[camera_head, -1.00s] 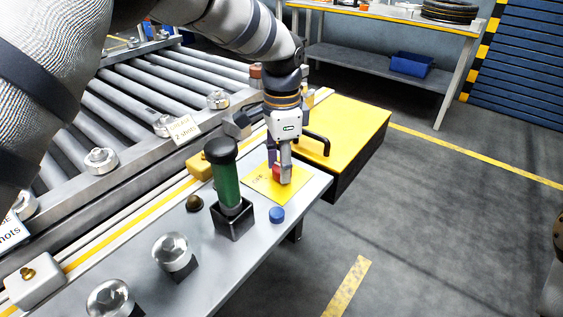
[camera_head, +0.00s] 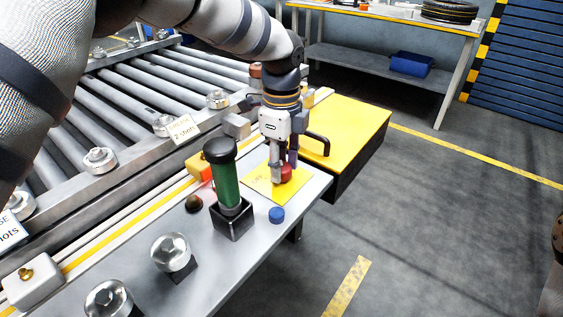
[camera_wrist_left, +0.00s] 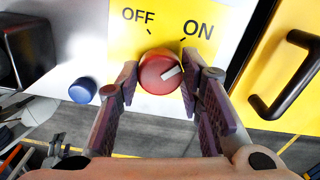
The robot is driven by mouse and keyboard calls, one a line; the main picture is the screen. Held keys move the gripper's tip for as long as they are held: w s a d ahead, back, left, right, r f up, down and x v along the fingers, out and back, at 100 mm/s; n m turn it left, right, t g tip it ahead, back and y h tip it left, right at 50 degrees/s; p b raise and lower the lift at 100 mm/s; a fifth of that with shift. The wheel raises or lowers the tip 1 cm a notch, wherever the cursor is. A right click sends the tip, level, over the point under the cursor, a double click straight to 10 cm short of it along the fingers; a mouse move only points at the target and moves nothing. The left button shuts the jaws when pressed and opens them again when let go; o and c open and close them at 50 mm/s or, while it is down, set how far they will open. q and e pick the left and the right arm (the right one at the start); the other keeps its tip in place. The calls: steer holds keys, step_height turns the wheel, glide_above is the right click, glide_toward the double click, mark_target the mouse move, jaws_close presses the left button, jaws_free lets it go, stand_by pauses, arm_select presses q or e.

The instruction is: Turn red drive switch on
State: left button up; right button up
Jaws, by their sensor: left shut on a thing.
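The red drive switch (camera_head: 286,172) is a round red knob on a yellow plate (camera_head: 262,187) at the bench's far end. In the left wrist view, the red knob (camera_wrist_left: 158,72) sits below the words OFF and ON. Its white mark points right and slightly up, on the ON side. My left gripper (camera_head: 284,172) reaches down over the plate. Its two fingers, also in the left wrist view (camera_wrist_left: 160,80), are shut on the knob from both sides.
A green cylinder with a black cap (camera_head: 224,172) stands in a black socket close to the plate. A blue button (camera_head: 277,214) sits in front. A yellow box with a black handle (camera_head: 345,125) is behind. The roller conveyor (camera_head: 120,105) runs along the left.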

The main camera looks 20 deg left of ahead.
stand_by(0.4)
arm_select(q)
steer(key=o, duration=1.2)
steer(key=shift+c, duration=0.2)
steer(key=shift+r, duration=0.1)
step_height(320, 180, up, 12)
steer(key=shift+f, duration=0.2)
